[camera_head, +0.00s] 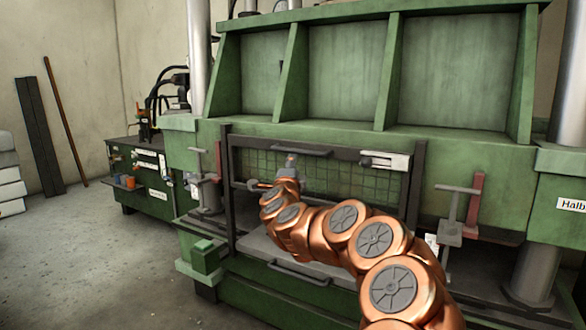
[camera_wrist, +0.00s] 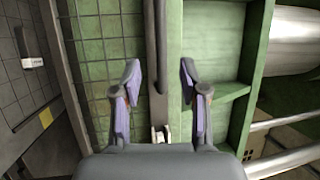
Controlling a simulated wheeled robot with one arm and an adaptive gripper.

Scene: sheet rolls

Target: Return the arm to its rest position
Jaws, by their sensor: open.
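My copper arm (camera_head: 345,222) reaches from the lower right toward the front of a green press. My gripper (camera_head: 271,174) is at its end, in front of the press's mesh guard (camera_head: 335,178). In the wrist view, the two fingers of my gripper (camera_wrist: 160,82) stand apart with nothing held between them. A dark bar of the guard frame (camera_wrist: 157,50) runs behind the gap; whether the fingers touch it I cannot tell. The arm hides part of the guard and the lower plate.
The green press (camera_head: 350,70) fills the middle and right. A lower handle (camera_head: 300,274) and red levers (camera_head: 474,200) stick out at its front. A green cabinet (camera_head: 150,185) stands at left. The concrete floor (camera_head: 75,255) at left is clear.

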